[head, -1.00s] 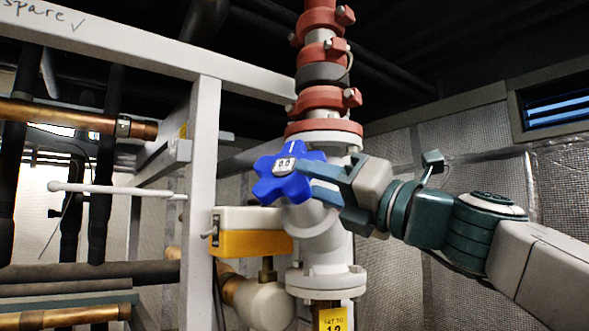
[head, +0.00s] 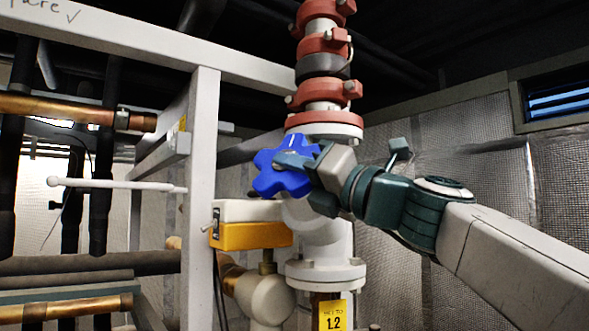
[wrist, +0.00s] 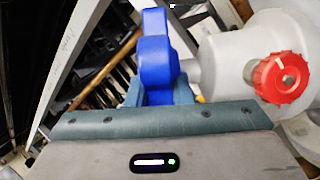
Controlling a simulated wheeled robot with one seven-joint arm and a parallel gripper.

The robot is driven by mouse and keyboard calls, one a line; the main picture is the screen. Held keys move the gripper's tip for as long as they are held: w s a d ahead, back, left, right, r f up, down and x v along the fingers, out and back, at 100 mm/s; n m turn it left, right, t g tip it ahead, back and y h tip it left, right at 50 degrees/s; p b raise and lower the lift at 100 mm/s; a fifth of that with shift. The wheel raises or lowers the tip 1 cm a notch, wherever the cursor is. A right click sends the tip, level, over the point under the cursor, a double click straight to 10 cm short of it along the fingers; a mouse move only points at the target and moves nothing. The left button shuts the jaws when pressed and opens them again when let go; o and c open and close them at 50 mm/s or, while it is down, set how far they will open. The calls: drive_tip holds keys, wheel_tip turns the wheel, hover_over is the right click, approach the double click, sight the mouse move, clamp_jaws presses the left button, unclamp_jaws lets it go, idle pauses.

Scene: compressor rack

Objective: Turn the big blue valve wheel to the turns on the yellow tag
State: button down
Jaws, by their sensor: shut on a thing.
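The big blue valve wheel (head: 268,182) is a lobed star handle on the white valve body, in the middle of the head view. It also stands between my fingers, seen edge-on, in the wrist view (wrist: 156,58). My gripper (head: 290,161) comes in from the right and is shut on the wheel, its fingers across the wheel's front. The small readout on the hub is hidden by them.
A yellow and white box (head: 250,235) sits left of the valve. A white upright post (head: 204,180) and copper pipes (head: 60,108) stand further left. Red clamps (head: 324,93) ring the pipe above. A red knob (wrist: 281,78) shows at right in the wrist view.

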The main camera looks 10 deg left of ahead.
drive_tip(key=shift+r+p, duration=0.1)
drive_tip(key=shift+p, duration=0.3)
drive_tip(key=shift+r+g+p, duration=0.2)
drive_tip(key=shift+g+p, duration=0.3)
drive_tip(key=shift+p, duration=0.45)
drive_tip(key=p, duration=0.2)
drive_tip(key=n+g+p, duration=0.1)
drive_tip(key=p, duration=0.1)
drive_tip(key=shift+w+d+r+g+h, duration=0.1)
drive_tip(key=shift+r+g+h, duration=0.2)
drive_tip(key=shift+h, duration=0.1)
drive_tip(key=n+g+p, duration=0.1)
drive_tip(key=p, duration=0.3)
drive_tip(key=shift+g+h, duration=0.4)
drive_tip(key=n+g+h+p, duration=0.1)
drive_tip(key=p, duration=0.2)
drive_tip(key=shift+w+f+g, duration=0.1)
drive_tip(key=shift+w+g, duration=0.05)
drive_tip(key=shift+g, duration=0.25)
drive_tip(key=shift+w+f+n+g+h+p, duration=0.1)
drive_tip(key=shift+n+g+h+p, duration=0.25)
drive_tip(key=shift+n+g+h, duration=0.65)
drive_tip(key=shift+w+n+g+h, duration=0.1)
drive_tip(key=shift+n+g+h, duration=0.2)
drive_tip(key=shift+g+h, duration=0.95)
drive_tip(key=shift+r+n+g+h, duration=0.3)
drive_tip(key=shift+g+h, duration=0.25)
drive_tip(key=shift+h, duration=0.2)
